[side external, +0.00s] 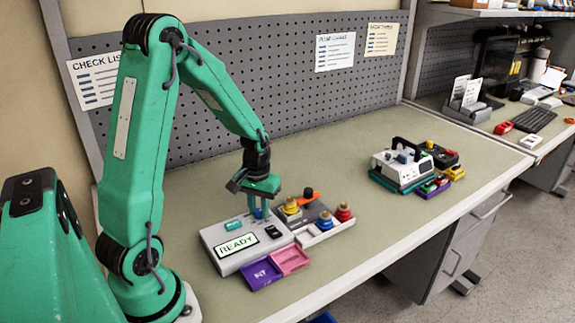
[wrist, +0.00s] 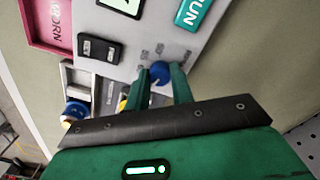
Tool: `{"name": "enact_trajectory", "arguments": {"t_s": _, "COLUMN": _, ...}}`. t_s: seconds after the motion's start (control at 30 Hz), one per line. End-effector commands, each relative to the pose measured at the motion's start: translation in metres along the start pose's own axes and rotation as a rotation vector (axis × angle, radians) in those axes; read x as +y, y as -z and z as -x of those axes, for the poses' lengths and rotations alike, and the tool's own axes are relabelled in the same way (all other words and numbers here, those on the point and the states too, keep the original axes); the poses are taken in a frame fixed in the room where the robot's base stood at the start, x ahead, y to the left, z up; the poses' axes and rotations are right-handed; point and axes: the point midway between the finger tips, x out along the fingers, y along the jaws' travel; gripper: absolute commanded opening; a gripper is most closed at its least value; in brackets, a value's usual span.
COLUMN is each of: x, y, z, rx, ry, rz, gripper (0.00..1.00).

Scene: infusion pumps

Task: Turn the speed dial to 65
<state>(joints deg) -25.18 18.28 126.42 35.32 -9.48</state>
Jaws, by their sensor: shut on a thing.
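The pump (side external: 240,262) is a pale grey console on the bench, with a lit screen reading READY (side external: 237,245). Its dial is a blue round knob (wrist: 159,71) on the panel, partly hidden by the fingers in the side view (side external: 259,213). My gripper (side external: 260,209) points down over the panel, and its two green fingers (wrist: 158,78) are closed around the knob, one on each side. Small scale marks sit around the knob in the wrist view, too blurred to read. The dial's setting cannot be told. A teal RUN button (wrist: 195,13) and a black rocker switch (wrist: 100,49) are near the knob.
A purple tray (side external: 260,275) and a pink tray (side external: 291,259) sit at the pump's front. A rack with yellow, blue (side external: 325,220) and red (side external: 343,212) knobbed pieces adjoins it on the right. Another device (side external: 400,168) stands farther right. The bench between is clear.

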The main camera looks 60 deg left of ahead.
Motion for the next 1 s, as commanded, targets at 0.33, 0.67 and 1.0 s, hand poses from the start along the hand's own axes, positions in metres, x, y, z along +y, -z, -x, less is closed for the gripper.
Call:
{"name": "enact_trajectory", "arguments": {"t_s": 0.33, "x": 0.0, "y": 0.0, "z": 0.0, "rx": 0.001, "ry": 0.0, "rz": -0.001, "gripper": 0.45}}
{"name": "enact_trajectory", "arguments": {"t_s": 0.67, "x": 0.0, "y": 0.001, "z": 0.011, "rx": 0.003, "ry": 0.0, "rz": -0.001, "gripper": 0.45}}
{"name": "enact_trajectory", "arguments": {"t_s": 1.0, "x": 0.0, "y": 0.001, "z": 0.049, "rx": 0.006, "ry": -0.001, "rz": -0.001, "gripper": 0.45}}
